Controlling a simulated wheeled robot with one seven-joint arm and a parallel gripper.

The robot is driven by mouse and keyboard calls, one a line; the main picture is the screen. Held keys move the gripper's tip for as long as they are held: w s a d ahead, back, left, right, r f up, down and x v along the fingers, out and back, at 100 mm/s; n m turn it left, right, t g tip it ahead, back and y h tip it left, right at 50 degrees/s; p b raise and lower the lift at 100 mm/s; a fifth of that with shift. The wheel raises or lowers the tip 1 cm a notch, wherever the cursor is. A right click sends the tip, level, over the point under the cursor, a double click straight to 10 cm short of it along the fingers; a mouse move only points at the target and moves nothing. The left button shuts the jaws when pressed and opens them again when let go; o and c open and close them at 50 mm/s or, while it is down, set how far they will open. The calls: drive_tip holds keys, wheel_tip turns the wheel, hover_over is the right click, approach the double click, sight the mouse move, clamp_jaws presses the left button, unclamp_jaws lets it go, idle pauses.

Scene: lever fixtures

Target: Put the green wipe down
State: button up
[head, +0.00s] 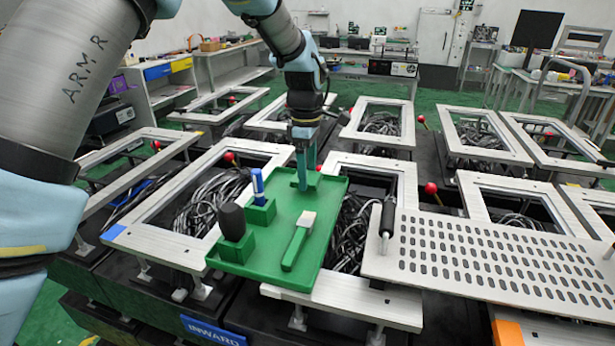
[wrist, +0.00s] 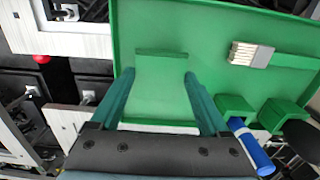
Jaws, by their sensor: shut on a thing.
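My gripper (head: 306,182) points down over the far end of a green tray (head: 318,230). Its teal fingers are closed on the sides of the green wipe (wrist: 160,72), a flat green piece between the fingertips in the wrist view. The wipe also shows low between the fingers in the head view (head: 297,185). Its colour nearly matches the tray, so I cannot tell whether it touches the tray floor or hangs just above it.
On the tray lie a brush (head: 299,240), a blue marker (head: 257,186) in a green holder and a dark-handled tool (head: 232,222) in another. A perforated metal plate (head: 490,262) lies at right. Metal frames with red-knobbed levers (head: 431,189) surround the tray.

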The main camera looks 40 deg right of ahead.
drive_tip(key=shift+f, duration=1.2)
drive_tip(key=shift+f, duration=0.2)
drive_tip(key=o, duration=1.5)
drive_tip(key=shift+c, duration=0.2)
drive_tip(key=shift+r, duration=0.1)
